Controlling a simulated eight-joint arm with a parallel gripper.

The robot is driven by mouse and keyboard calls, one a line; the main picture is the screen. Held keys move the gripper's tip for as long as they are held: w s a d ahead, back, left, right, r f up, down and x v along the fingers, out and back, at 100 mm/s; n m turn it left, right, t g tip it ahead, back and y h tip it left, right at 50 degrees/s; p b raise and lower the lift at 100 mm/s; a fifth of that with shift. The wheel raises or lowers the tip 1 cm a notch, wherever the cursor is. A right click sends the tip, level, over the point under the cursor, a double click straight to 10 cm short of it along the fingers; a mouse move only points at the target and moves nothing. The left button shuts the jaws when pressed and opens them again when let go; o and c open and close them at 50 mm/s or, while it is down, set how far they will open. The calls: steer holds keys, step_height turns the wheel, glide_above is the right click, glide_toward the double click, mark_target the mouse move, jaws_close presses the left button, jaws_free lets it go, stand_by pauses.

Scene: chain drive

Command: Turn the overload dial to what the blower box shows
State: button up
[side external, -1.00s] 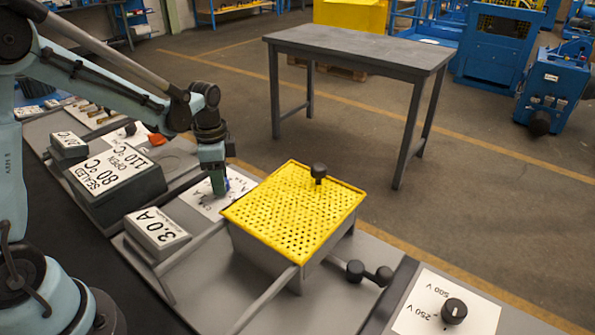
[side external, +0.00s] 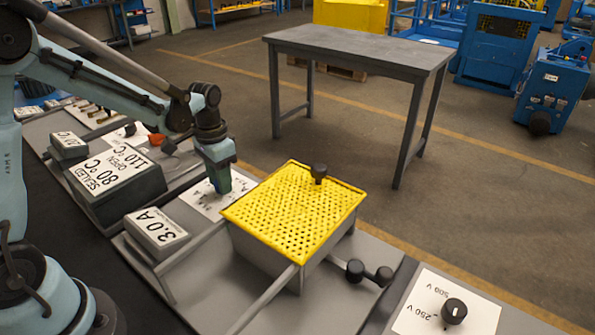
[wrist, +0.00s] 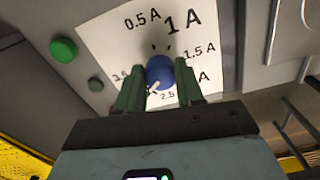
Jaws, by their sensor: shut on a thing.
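The overload dial is a blue knob (wrist: 160,74) on a white scale plate (wrist: 105,45) with 0.5 A, 1 A, 1.5 A and 2.5 readable; other marks are partly covered. My gripper (wrist: 160,70) is shut on the knob, a green finger on each side. A small white mark shows at the knob's lower left edge, but I cannot tell its exact reading. In the side view the gripper (side external: 221,188) is tilted over the plate (side external: 198,200).
A yellow mesh cover (side external: 295,210) with a black knob stands just right of the gripper. A grey box (side external: 115,190) marked SEALED 80 °C, OPEN 110 °C is to the left. A 250/500 V dial (side external: 454,311) is at the lower right. A green button (wrist: 63,50) is near the scale plate.

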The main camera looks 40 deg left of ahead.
steer(key=shift+n, duration=0.8)
steer(key=o, duration=1.1)
steer(key=shift+c, duration=0.2)
step_height(320, 180, up, 12)
